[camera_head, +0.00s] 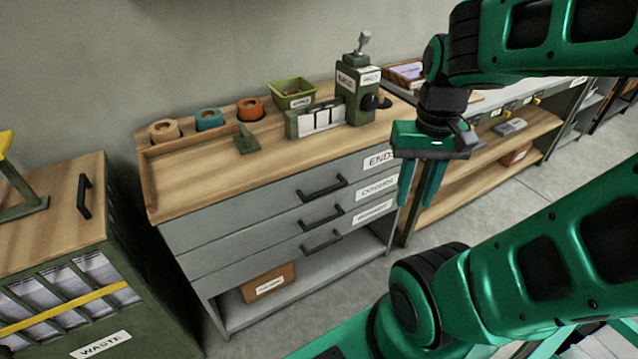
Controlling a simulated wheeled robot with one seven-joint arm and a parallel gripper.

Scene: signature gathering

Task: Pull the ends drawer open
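The ends drawer (255,207) is the top grey drawer of a cabinet with a wooden top. Its front looks flush with the drawers below, so it appears shut. A label reading "ENDS" (380,160) is at its right end, partly beside my gripper. Its black bar handle (322,188) is left of the label. My gripper (420,200) points down in front of the cabinet's right end, to the right of the handle and apart from it. Its two green fingers are spread with a gap between them, and nothing shows between them.
Two labelled drawers with black handles (321,216) (321,240) sit below, above a shelf with a brown box (268,283). Spools, a green bin (293,94) and a dark green device (358,92) stand on top. A waste cabinet (85,270) is at left.

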